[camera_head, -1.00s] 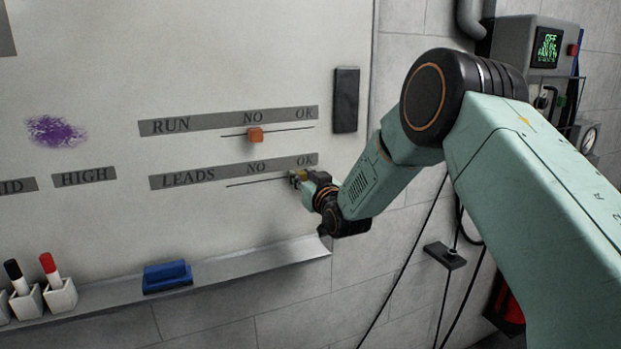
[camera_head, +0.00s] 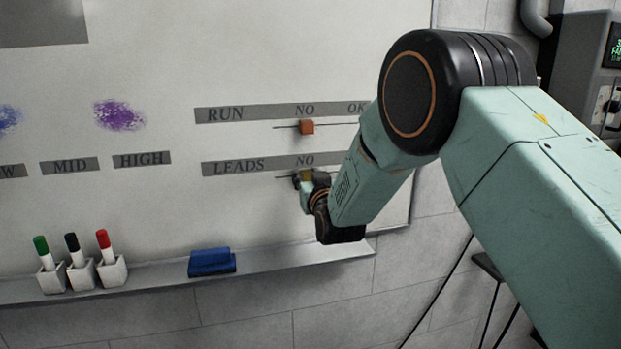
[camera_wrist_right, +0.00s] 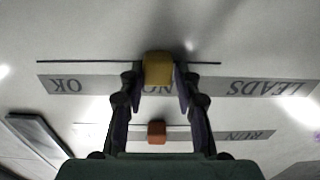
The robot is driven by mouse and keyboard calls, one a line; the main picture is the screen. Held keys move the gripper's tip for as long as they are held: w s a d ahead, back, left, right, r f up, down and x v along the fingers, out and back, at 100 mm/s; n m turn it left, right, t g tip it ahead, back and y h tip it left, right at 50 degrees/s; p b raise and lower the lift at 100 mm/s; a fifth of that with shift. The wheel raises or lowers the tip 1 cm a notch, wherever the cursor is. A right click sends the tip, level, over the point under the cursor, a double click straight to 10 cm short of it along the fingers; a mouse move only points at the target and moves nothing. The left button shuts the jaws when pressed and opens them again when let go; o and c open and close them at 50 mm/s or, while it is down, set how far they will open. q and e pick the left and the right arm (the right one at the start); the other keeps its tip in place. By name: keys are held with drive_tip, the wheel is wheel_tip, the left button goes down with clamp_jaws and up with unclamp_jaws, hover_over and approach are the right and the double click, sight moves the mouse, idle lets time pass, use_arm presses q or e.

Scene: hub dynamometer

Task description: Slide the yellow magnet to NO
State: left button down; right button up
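The yellow magnet (camera_head: 307,175) sits on the LEADS slide line, just below the NO label (camera_head: 305,160) of the LEADS strip. My right gripper (camera_head: 304,179) is at the magnet. In the right wrist view, which is upside down, the yellow magnet (camera_wrist_right: 158,68) sits between the two fingers (camera_wrist_right: 159,80), which press close on both its sides, in front of the NO lettering. The forearm hides the OK end of the LEADS strip in the head view. My left gripper is not in view.
An orange magnet (camera_head: 306,127) sits on the RUN line under its NO, just above. A ledge (camera_head: 300,257) below holds a blue eraser (camera_head: 212,262) and pens in white cups (camera_head: 112,271).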

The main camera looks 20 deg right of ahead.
drive_tip(key=o, duration=0.4)
drive_tip(key=shift+a, duration=0.2)
drive_tip(key=shift+c, duration=0.2)
drive_tip(key=shift+d, duration=0.2)
drive_tip(key=shift+s, duration=0.2)
drive_tip(key=s, duration=1.1)
drive_tip(key=shift+s+a, duration=0.35)
drive_tip(key=shift+a, duration=0.1)
